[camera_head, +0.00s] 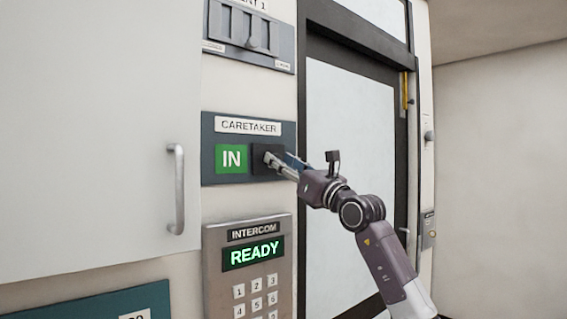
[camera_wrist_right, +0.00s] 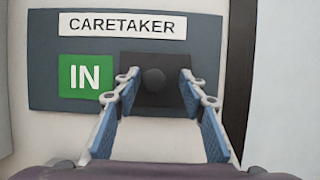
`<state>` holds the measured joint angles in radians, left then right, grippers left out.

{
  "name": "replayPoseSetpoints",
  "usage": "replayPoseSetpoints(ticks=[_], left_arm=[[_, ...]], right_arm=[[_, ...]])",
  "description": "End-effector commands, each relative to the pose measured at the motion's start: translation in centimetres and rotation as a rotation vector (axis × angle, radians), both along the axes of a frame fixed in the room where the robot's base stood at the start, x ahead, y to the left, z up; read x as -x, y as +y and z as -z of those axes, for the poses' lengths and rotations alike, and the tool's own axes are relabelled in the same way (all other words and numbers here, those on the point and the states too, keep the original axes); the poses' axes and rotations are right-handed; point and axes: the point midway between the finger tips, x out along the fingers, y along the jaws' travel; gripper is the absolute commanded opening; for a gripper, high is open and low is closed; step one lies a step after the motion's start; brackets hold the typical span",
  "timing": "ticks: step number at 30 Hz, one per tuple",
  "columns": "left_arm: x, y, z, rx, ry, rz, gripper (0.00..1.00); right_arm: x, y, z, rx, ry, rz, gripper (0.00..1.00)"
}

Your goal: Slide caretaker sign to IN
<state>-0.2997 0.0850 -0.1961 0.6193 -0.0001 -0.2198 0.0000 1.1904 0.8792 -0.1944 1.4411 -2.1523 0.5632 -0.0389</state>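The caretaker sign is a blue-grey wall panel (camera_head: 208,172) with a white CARETAKER label (camera_head: 248,127). A green IN field (camera_head: 231,159) shows uncovered on its left half. A dark square slider plate (camera_wrist_right: 178,110) with a round black knob (camera_wrist_right: 153,80) covers the right half; what lies behind it is hidden. My right gripper (camera_head: 275,160) is at the slider plate. In the wrist view, the right gripper (camera_wrist_right: 157,80) has its blue-padded fingers apart, one on each side of the knob, with visible gaps to it. My left gripper is in neither view.
A white cabinet door (camera_head: 95,120) with a metal handle (camera_head: 177,190) stands at the left. An intercom (camera_head: 248,270) reading READY is below the sign, and a switch panel (camera_head: 250,35) is above it. A dark-framed glazed door (camera_head: 350,150) is to the right.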

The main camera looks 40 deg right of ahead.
Motion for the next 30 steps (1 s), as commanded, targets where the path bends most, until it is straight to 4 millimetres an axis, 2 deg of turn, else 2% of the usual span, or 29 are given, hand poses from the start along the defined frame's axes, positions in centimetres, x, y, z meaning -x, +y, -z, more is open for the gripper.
replayPoseSetpoints(ticks=[1,7,19,30], left_arm=[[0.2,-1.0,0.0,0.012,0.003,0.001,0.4],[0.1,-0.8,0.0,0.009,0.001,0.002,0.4],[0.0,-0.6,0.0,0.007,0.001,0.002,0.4],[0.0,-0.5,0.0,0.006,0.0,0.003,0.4]], right_arm=[[0.0,0.1,0.1,0.0,0.001,-0.001,0.38],[1.2,-0.1,0.8,0.002,0.004,-0.001,0.38],[6.9,-0.6,3.1,0.003,0.004,0.001,0.38],[10.4,-1.0,4.5,-0.001,0.002,0.001,0.38]])
